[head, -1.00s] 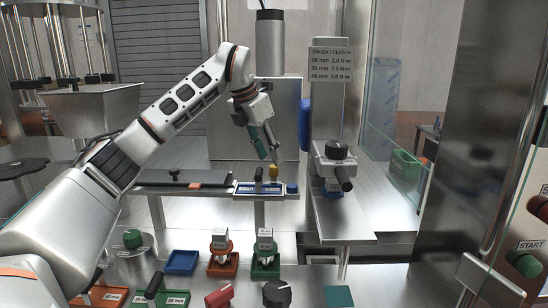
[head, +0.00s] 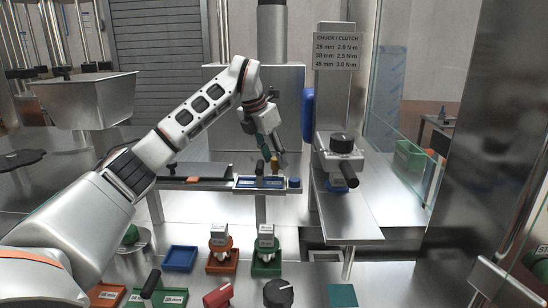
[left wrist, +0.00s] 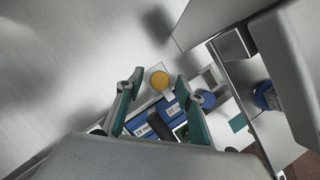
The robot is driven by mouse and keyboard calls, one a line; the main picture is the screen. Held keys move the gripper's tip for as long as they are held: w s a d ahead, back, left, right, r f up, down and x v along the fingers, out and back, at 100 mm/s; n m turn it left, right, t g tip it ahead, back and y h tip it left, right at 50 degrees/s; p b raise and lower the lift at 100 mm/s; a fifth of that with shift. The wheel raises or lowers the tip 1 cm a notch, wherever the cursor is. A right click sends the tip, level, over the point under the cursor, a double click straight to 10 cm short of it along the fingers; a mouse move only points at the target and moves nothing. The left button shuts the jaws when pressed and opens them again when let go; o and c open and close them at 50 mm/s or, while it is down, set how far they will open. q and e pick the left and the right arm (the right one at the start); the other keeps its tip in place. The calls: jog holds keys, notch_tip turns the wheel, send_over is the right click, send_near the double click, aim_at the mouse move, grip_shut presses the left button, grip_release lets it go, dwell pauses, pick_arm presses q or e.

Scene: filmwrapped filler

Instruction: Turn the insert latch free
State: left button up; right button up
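My left gripper (head: 275,154) points down at the knob. My right gripper is not in view.
A chuck/clutch station with a black handle (head: 349,174) stands right of the tray. A blue round knob (head: 294,182) is at the tray's right end. In front are an orange fixture (head: 222,260), a green fixture (head: 266,262), an empty blue tray (head: 181,258) and a black dial (head: 279,292).

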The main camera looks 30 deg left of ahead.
pick_arm(q)
grip_shut()
jog(key=shift+n, duration=0.3)
jog(key=n+y, duration=0.1)
jog(key=n, duration=0.3)
jog(key=shift+d+y, duration=0.1)
jog(key=shift+y, duration=0.3)
jog(key=n+y, duration=0.1)
jog(key=n, duration=0.4)
jog(key=shift+w+d+y, duration=0.1)
jog(key=shift+d+y, duration=0.05)
jog(key=shift+y, duration=0.25)
jog(key=n, duration=0.2)
jog(key=n+g+y, duration=0.1)
jog(key=n, duration=0.1)
jog(key=shift+w+g, duration=0.1)
jog(key=shift+g, duration=0.2)
jog(key=shift+w+d+n+g+y, duration=0.15)
jog(key=shift+n+g, duration=0.2)
jog(key=shift+n, duration=0.75)
jog(key=shift+s+a+n+g+y, duration=0.15)
jog(key=shift+n+g, duration=0.2)
jog(key=shift+n, duration=0.75)
jog(key=shift+d, duration=0.1)
